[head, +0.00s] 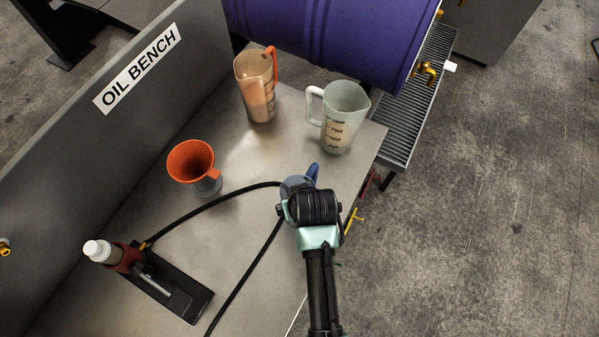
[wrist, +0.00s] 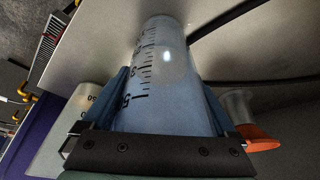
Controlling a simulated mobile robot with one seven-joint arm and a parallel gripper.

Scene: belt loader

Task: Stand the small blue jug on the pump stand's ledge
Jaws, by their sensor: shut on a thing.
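A black-based pump unit (head: 180,302) with a red block and white-capped bottle stands at lower left; I cannot tell whether this is the pump stand, and I make out no ledge.
The grey bench (head: 245,165) also holds an orange funnel (head: 191,160), an orange-tinted jug (head: 257,90) and a pale jug with white handle (head: 345,115). A black hose (head: 205,207) crosses the bench beside my gripper. A purple drum (head: 330,35) lies at the back over a grating (head: 403,135).

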